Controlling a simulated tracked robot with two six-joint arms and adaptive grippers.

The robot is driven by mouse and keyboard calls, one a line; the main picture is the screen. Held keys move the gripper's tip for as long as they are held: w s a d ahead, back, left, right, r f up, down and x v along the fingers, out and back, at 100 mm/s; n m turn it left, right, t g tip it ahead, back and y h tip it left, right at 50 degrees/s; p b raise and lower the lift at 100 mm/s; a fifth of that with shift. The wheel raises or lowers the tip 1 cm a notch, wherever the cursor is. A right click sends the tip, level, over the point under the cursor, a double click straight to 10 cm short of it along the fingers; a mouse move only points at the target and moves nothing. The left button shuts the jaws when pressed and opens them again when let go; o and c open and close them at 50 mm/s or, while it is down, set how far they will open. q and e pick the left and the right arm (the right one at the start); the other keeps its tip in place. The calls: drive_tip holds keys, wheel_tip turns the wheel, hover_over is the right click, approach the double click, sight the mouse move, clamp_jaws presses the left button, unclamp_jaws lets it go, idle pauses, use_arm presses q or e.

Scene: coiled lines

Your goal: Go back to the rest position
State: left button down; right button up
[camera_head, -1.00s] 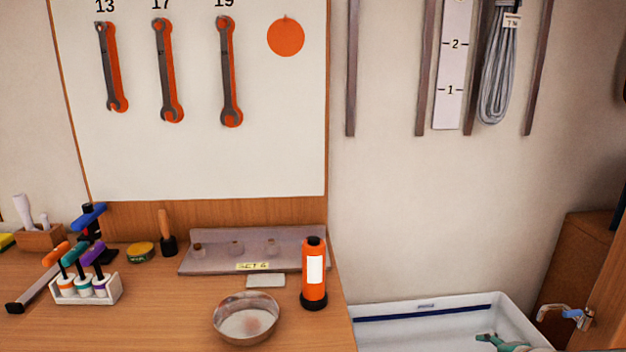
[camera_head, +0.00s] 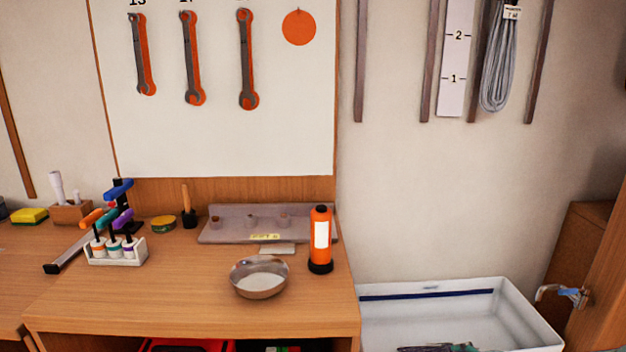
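Neither of my grippers shows in the head view. A grey coiled line (camera_head: 499,62) with a small paper tag (camera_head: 512,12) hangs on the wall at the upper right, between dark vertical strips. Its top is cut off by the picture edge. A white scale strip (camera_head: 456,62) marked 1 and 2 is left of it.
The wooden bench (camera_head: 190,305) holds a metal bowl (camera_head: 260,278), an orange-black lamp (camera_head: 320,240), a grey holder (camera_head: 225,232) and a white rack (camera_head: 117,250). Wrenches hang on the white board (camera_head: 225,140). A white tub (camera_head: 530,312) stands right of the bench, with partly cut-off greenish things inside.

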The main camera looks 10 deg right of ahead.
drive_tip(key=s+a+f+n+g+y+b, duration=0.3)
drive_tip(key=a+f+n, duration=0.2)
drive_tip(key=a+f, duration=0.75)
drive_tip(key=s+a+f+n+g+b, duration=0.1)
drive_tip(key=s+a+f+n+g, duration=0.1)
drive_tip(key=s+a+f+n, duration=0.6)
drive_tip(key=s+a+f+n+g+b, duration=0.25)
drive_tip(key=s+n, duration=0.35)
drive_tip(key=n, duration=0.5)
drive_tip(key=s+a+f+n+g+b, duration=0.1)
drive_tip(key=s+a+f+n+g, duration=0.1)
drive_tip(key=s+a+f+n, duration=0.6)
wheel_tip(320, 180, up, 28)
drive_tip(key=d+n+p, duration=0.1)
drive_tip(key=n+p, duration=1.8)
drive_tip(key=p, duration=0.6)
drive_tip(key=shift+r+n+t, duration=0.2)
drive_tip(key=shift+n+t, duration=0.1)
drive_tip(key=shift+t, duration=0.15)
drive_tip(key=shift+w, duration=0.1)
